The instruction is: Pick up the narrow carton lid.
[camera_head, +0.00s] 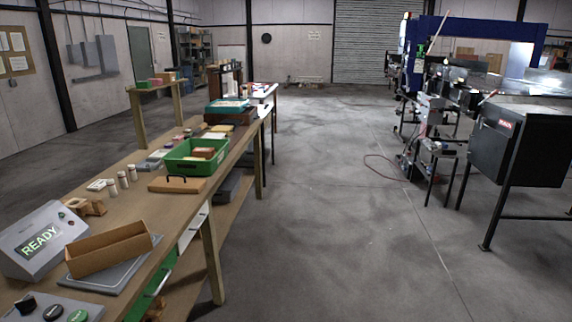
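A flat brown lid with a dark arched handle (178,184) lies on the long workbench, in front of the green bin and near the bench's right edge. It looks like the narrow carton lid. A long, narrow, open brown carton (110,248) sits tilted across the picture on a grey plate (132,277), nearer to me and left of the lid. The lid and the carton are apart. Neither of my grippers is in view.
A green bin (176,163) holding boxes stands just behind the lid. Several small bottles (122,181) and a tan wooden holder (88,206) stand to its left. A grey display box reading READY (40,240) is at the near left.

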